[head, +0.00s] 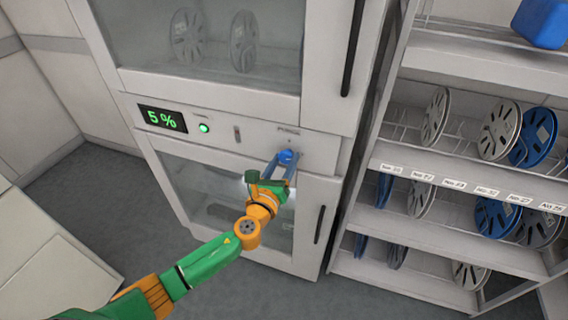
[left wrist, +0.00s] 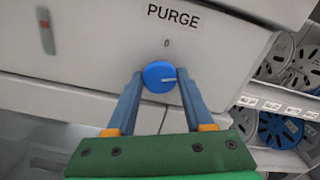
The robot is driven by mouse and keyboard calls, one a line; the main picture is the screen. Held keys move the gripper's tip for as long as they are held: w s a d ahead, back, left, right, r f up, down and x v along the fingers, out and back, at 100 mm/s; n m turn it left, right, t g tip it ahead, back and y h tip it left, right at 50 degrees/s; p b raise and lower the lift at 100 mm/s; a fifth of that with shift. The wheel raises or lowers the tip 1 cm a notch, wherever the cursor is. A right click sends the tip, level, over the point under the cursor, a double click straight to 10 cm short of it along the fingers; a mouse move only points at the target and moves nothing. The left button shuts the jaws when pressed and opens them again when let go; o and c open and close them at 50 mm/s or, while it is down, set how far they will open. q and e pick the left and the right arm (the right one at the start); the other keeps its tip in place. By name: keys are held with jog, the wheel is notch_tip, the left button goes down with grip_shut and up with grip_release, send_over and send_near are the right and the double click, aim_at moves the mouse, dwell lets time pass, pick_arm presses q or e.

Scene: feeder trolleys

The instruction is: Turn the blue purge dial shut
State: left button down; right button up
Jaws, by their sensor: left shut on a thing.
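The blue purge dial (head: 288,157) is on the white cabinet's middle panel, under the PURGE label. In the left wrist view the round dial (left wrist: 159,76) shows a pale pointer line toward the right, while the 0 mark is above it. My left gripper (head: 284,161) reaches the panel from below, with its blue fingers on either side of the dial. In the left wrist view the gripper (left wrist: 160,82) is shut on the dial, one finger touching each side. My right gripper is in neither view.
A shelf rack (head: 440,252) with white and blue reels stands close on the right. A pale box-like unit (head: 50,262) stands at lower left. Grey floor shows between.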

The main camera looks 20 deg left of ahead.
pick_arm(q)
jog(key=n+b, duration=0.1)
jog(key=n, duration=0.2)
jog(key=shift+n, duration=0.4)
jog(key=n, duration=0.3)
jog(key=shift+n+b, duration=0.3)
jog(key=shift+b, duration=0.05)
jog(key=n, duration=0.3)
jog(key=shift+d, duration=0.1)
jog(key=shift+r+n+b, duration=0.1)
jog(key=shift+n+b, duration=0.2)
jog(key=shift+n, duration=1.5)
jog(key=shift+c, duration=1.8)
grip_release()
